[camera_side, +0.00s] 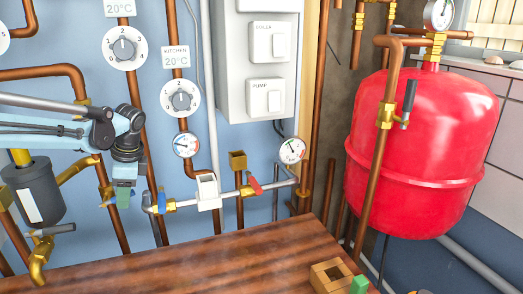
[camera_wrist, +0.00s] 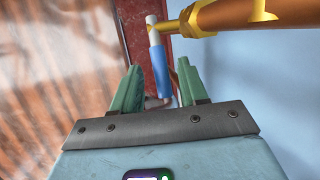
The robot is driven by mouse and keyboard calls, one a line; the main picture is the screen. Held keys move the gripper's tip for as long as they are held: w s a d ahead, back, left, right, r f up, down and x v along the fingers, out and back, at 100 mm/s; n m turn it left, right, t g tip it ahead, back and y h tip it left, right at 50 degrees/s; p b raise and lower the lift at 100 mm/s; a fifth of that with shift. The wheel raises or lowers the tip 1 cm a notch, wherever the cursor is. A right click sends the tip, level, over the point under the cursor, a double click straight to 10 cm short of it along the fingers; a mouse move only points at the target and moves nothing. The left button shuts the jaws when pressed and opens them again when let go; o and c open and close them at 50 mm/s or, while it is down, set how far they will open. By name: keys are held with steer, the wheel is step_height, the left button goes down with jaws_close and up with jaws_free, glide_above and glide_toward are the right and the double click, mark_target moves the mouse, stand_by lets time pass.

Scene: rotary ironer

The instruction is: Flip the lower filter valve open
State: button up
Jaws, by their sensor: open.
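The dark grey filter canister (camera_side: 35,190) with a white label hangs at the left of the side view. Below it, the lower filter valve (camera_side: 42,245) has a brass body and a dark lever (camera_side: 57,229) lying roughly level, pointing right. My gripper (camera_side: 124,198) has green fingers pointing down, to the right of the canister and apart from that lever. In the wrist view my gripper (camera_wrist: 157,85) is open, with a blue-sleeved lever (camera_wrist: 160,68) showing between and beyond its fingers; contact cannot be told. The lower filter valve is not clearly identifiable in the wrist view.
A blue-handled valve (camera_side: 161,201) and a red-handled valve (camera_side: 254,185) sit on the pipe right of my gripper. Copper pipes (camera_side: 147,160) run up the blue wall. A wooden bench (camera_side: 200,262) lies below. A red tank (camera_side: 425,140) stands at the right.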

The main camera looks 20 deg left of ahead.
steer(key=shift+w+d+f+g+y, duration=0.15)
steer(key=shift+f+g+y, duration=0.05)
steer(key=shift+g+y, duration=0.1)
steer(key=shift+d+r, duration=0.1)
steer(key=shift+r, duration=0.05)
steer(key=s+v, duration=0.1)
steer(key=v, duration=1.1)
steer(key=shift+s+d+f+n+t+h, duration=2.6)
steer(key=shift+s+f+n+t, duration=1.85)
steer(key=shift+s, duration=1.8)
steer(key=w+d+r+m+g+h, duration=0.1)
steer(key=w+d+r, duration=0.3)
steer(key=d, duration=0.7)
steer(key=w+d+r+m+g, duration=0.1)
steer(key=w+d+r+m, duration=0.3)
steer(key=d, duration=0.7)
steer(key=shift+w+d+m+h, duration=0.35)
steer(key=shift+w+h, duration=0.05)
steer(key=shift+w, duration=0.6)
steer(key=shift+r+g, duration=0.2)
steer(key=shift+g, duration=0.05)
